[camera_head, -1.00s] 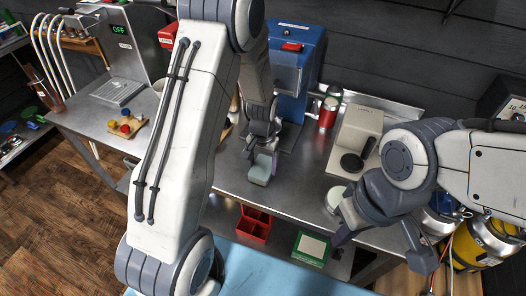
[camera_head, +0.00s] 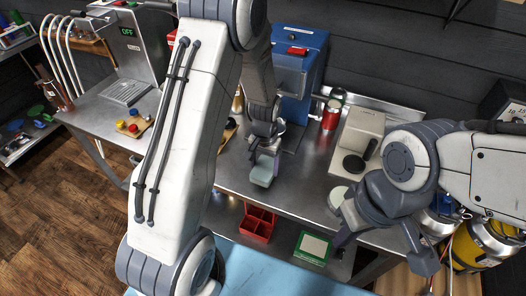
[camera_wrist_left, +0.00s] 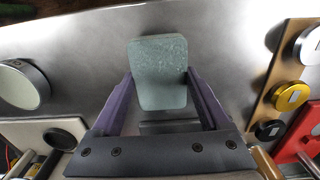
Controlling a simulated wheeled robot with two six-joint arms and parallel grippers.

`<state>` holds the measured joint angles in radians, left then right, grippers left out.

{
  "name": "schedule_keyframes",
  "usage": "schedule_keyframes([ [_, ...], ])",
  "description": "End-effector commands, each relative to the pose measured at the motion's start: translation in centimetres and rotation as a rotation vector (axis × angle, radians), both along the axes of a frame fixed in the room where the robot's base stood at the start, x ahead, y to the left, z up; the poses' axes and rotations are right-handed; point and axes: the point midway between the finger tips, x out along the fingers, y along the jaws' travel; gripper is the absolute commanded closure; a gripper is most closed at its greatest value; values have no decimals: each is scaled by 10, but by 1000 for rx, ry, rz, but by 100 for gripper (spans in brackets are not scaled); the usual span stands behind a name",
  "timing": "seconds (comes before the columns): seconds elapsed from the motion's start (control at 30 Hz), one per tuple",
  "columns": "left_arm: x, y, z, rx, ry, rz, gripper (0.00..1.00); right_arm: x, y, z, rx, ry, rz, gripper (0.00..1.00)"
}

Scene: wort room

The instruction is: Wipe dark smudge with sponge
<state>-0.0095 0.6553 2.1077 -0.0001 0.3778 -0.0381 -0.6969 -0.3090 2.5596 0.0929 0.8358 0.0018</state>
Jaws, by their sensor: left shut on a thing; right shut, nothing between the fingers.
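My left gripper (camera_head: 266,158) is shut on a pale green sponge (camera_head: 262,175) over the steel counter (camera_head: 305,170). In the left wrist view the sponge (camera_wrist_left: 158,72) sits between the two purple fingers, its broad face toward the camera. I cannot tell whether it touches the counter. I cannot make out the dark smudge for certain; the counter shows only grey shading, and my arm and the sponge hide part of it. My right gripper (camera_head: 345,237) is shut and empty near the counter's front edge at the right.
A blue machine (camera_head: 299,75) stands behind the sponge. A red can (camera_head: 330,115), a pale scale-like device (camera_head: 358,140) and a white round lid (camera_head: 338,197) stand to the right. A red bin (camera_head: 258,223) and a green-framed box (camera_head: 313,247) are below the counter front.

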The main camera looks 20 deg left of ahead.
Motion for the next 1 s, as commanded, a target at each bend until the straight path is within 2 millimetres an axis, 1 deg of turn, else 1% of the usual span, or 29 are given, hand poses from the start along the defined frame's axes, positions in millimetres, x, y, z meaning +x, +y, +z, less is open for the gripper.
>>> schedule_keyframes([
  [0.03,-1,0,8,0,2,-1,82,0,0,8,1,-1,0,100],
  [0.5,1,-3,50,0,1,-4,82,0,0,43,0,0,1,100],
  [0.63,1,-3,54,0,1,-5,82,0,0,46,0,0,2,100],
  [1.0,1,-3,53,0,1,-5,82,0,0,45,0,0,2,100],
])
